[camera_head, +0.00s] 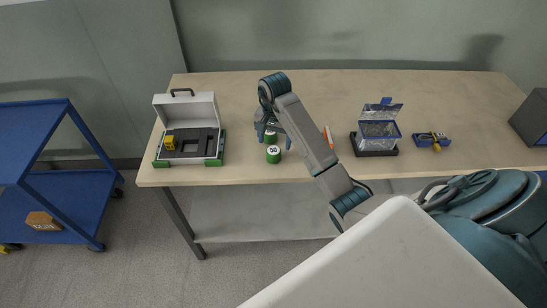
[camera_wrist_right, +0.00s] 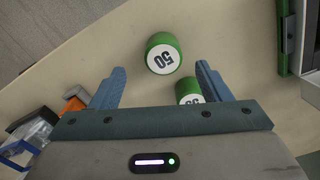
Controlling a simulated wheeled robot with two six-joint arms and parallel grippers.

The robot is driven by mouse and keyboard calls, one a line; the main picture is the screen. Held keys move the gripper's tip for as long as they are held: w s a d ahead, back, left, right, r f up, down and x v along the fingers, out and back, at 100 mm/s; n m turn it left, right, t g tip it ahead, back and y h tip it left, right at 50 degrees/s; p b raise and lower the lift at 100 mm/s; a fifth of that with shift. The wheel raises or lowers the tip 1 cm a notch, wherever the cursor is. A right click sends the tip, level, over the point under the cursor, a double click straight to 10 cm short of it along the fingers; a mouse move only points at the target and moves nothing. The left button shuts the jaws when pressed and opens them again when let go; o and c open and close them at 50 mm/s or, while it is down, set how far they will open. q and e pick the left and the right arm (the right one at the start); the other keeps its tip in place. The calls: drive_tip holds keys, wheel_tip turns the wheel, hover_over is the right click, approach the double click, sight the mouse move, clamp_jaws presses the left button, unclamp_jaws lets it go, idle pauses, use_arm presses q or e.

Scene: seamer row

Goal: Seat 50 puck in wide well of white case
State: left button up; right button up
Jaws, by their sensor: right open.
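The white case (camera_head: 205,104) stands open at the table's left end, lid up at the back. Its dark insert (camera_head: 203,144) has recessed wells, and a yellow block (camera_head: 170,142) sits at its left. The 50 puck (camera_head: 273,154), green with a white top, stands near the front edge, right of the case. It also shows in the right wrist view (camera_wrist_right: 163,53), just beyond the fingertips. A second green puck (camera_head: 270,137) stands behind it; my gripper partly hides its label in the wrist view. My right gripper (camera_head: 265,136) is open and empty above the pucks. My left gripper is out of view.
A clear box with a blue frame (camera_head: 379,130) on a dark base and a blue-yellow item (camera_head: 431,140) are to the right. An orange item (camera_head: 328,135) lies behind my arm. A blue cart (camera_head: 38,145) stands left. Table between case and pucks is clear.

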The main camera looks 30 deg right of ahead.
sight(273, 150)
drive_tip(key=f, duration=0.1)
drive_tip(key=f+b, duration=0.2)
drive_tip(key=shift+w+a+f, duration=0.1)
drive_tip(key=shift+w+f, duration=0.15)
drive_tip(key=shift+f, duration=0.1)
drive_tip(key=shift+f+b, duration=0.35)
drive_tip(key=shift+f, duration=0.1)
drive_tip(key=shift+r, duration=0.1)
drive_tip(key=c, duration=1.1)
drive_tip(key=shift+r, duration=0.15)
